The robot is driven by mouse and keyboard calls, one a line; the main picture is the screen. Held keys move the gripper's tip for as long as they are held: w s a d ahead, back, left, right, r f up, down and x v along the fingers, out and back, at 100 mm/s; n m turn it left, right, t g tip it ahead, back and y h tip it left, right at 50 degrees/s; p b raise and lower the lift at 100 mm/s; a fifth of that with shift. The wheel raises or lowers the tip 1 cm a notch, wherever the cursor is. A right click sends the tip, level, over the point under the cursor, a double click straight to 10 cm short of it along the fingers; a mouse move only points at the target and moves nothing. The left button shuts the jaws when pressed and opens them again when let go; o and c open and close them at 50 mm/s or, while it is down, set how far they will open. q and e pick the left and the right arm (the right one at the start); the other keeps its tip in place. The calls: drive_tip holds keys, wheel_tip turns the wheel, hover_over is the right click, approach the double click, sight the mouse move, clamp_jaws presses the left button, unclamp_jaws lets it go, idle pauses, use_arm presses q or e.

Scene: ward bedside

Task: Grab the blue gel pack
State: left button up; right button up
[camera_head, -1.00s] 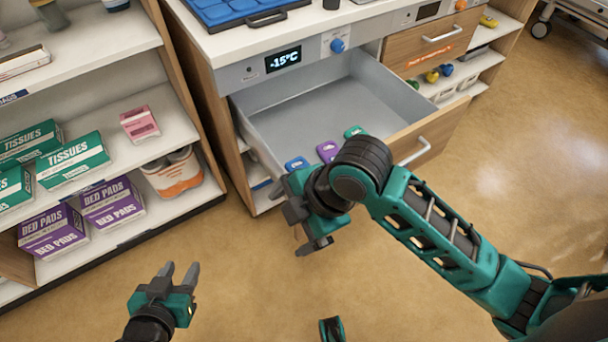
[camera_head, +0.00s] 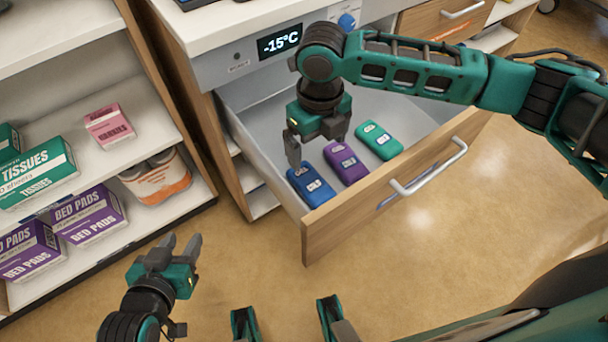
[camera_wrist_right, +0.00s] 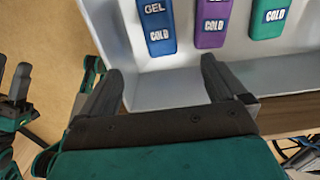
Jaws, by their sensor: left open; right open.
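The blue gel pack (camera_head: 311,186) lies in the near left corner of the open freezer drawer (camera_head: 330,232). It also shows at the top of the right wrist view (camera_wrist_right: 155,22), labelled GEL and COLD. My right gripper (camera_head: 316,150) points down over the drawer, open and empty, beside and above the blue pack. In the right wrist view its two fingers (camera_wrist_right: 160,75) are spread apart, with the blue pack beyond them. My left gripper (camera_head: 180,246) is open and empty above the floor, left of the drawer.
A purple pack (camera_head: 346,163) and a green pack (camera_head: 378,141) lie in a row to the right of the blue one. The drawer handle (camera_head: 430,167) sticks out in front. A shelf with bed pads (camera_head: 85,215) and tissues (camera_head: 38,175) stands at left. The drawer's back is bare.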

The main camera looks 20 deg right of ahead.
drive_tip(key=f, duration=0.2)
drive_tip(key=b, duration=0.3)
hover_over(311, 182)
drive_tip(key=f, duration=0.6)
drive_tip(key=shift+s+d+f, duration=0.2)
drive_tip(key=shift+s+f, duration=0.1)
drive_tip(key=shift+f, duration=0.1)
drive_tip(key=f, duration=0.1)
drive_tip(key=f+b, duration=0.1)
drive_tip(key=f, duration=0.1)
drive_tip(key=f+b, duration=0.1)
drive_tip(key=f, duration=0.1)
drive_tip(key=shift+w+a+f, duration=0.2)
drive_tip(key=shift+w, duration=0.1)
use_arm(q)
drive_tip(key=f, duration=0.5)
drive_tip(key=shift+w+d+f, duration=0.1)
drive_tip(key=shift+w+d, duration=0.05)
drive_tip(key=shift+w, duration=0.15)
use_arm(e)
drive_tip(key=shift+c, duration=0.3)
drive_tip(key=shift+r, duration=0.1)
drive_tip(key=c, duration=1.2)
